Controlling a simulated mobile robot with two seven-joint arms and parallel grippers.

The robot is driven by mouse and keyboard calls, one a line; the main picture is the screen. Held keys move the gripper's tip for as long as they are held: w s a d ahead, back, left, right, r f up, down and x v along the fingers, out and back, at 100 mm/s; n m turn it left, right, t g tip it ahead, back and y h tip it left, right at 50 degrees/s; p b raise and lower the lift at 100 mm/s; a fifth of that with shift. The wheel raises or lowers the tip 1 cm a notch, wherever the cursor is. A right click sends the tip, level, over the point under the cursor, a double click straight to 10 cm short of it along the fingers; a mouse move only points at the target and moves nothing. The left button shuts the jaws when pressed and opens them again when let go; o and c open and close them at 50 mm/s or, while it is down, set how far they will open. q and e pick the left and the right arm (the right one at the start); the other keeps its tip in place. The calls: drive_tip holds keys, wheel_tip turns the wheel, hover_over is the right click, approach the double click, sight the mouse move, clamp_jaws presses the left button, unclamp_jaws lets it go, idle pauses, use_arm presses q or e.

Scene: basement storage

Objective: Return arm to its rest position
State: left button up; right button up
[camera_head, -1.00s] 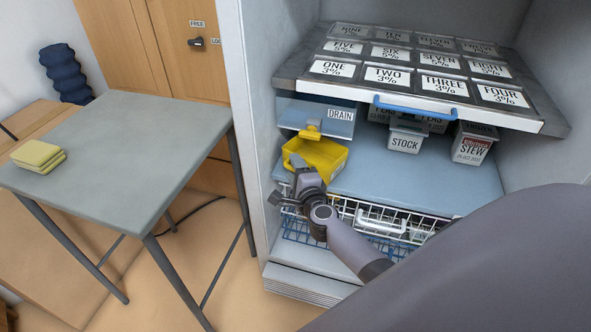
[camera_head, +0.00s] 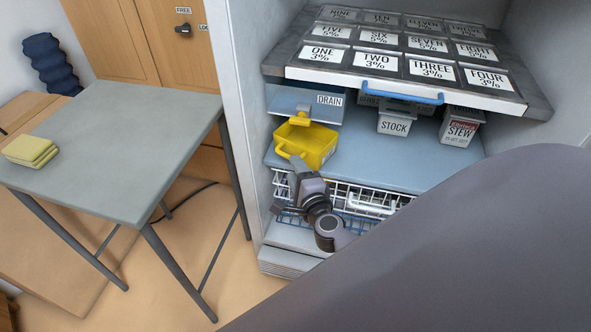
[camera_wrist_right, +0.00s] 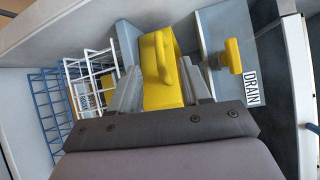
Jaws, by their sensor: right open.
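My right gripper (camera_head: 297,168) is low in front of the open cabinet, just below the front of a yellow bin (camera_head: 319,148). In the right wrist view its two fingers stand apart, with the yellow bin (camera_wrist_right: 163,92) showing between and beyond them. I see no grip on the bin, but cannot tell whether a finger touches it. The bin sits upright on the blue-grey shelf, its handle toward me, under the yellow tap of the DRAIN box (camera_head: 330,108). My right arm's large grey link covers the lower right. My left gripper is not in view.
A blue-handled tray of numbered lids (camera_head: 395,68) juts out above the gripper. White and blue wire baskets (camera_head: 365,200) are below the shelf.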

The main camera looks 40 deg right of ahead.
drive_tip(key=shift+a, duration=0.1)
drive_tip(key=s+a+n+y, duration=0.8)
drive_tip(key=a+n, duration=0.3)
drive_tip(key=n, duration=0.3)
drive_tip(key=s+a+f+n+g, duration=0.3)
drive_tip(key=s+n+g, duration=0.2)
drive_tip(key=s+n, duration=0.6)
use_arm(q)
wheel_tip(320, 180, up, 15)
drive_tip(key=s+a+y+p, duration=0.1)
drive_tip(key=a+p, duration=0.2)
drive_tip(key=p, duration=1.7)
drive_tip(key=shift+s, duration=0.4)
use_arm(e)
wheel_tip(320, 180, up, 15)
drive_tip(key=s+d+h, duration=0.1)
drive_tip(key=d, duration=0.2)
drive_tip(key=shift+s+g, duration=0.4)
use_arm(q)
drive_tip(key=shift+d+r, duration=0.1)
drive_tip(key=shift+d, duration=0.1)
use_arm(e)
drive_tip(key=shift+r, duration=0.1)
